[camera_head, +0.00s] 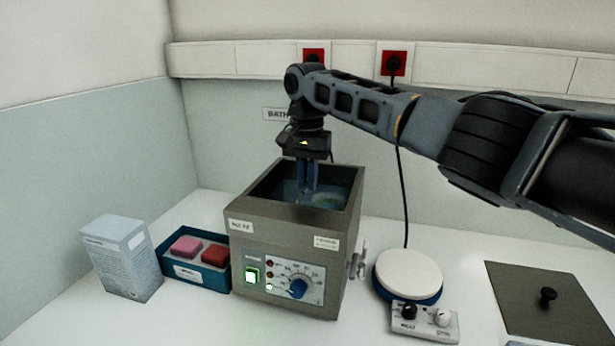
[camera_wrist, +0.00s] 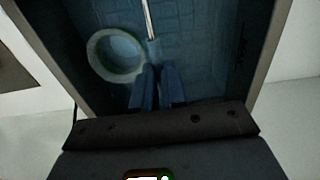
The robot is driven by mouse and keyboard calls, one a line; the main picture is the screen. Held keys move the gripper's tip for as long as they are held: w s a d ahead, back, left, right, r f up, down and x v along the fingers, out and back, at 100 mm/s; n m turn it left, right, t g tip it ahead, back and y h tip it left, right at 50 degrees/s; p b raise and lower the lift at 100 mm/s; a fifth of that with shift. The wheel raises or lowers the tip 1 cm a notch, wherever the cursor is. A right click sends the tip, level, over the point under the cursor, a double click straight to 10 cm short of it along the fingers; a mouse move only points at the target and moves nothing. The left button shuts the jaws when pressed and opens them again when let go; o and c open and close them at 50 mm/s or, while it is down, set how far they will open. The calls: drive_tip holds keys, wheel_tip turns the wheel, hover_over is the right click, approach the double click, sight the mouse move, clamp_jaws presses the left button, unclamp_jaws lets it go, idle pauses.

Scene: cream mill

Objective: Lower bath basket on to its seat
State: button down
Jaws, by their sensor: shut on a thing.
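The water bath (camera_head: 280,248) is a grey-brown box with an open top, a green lit switch and a dial. My gripper (camera_head: 308,190) points down into its opening, with its blue fingers inside the walls. In the wrist view my gripper (camera_wrist: 158,76) is shut on a thin metal rod, which looks like the handle of the bath basket (camera_wrist: 151,20). The rest of the basket is hard to make out; faint grid lines show in the blue bath. A pale ring with a greenish rim (camera_wrist: 93,55) lies left of the fingers. The seat cannot be told apart.
A blue tray (camera_head: 209,280) with a pink and a red block and a pale carton (camera_head: 121,258) stand left of the bath. A white round plate on a blue base (camera_head: 408,274), with a knob box, and a dark knobbed lid (camera_head: 572,308) lie right.

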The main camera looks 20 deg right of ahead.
idle(0.3)
drive_tip(key=c, duration=0.6)
unclamp_jaws()
drive_tip(key=shift+r, duration=1.45)
drive_tip(key=shift+r, duration=1.5)
drive_tip(key=shift+r, duration=0.1)
drive_tip(key=shift+r, duration=1.4)
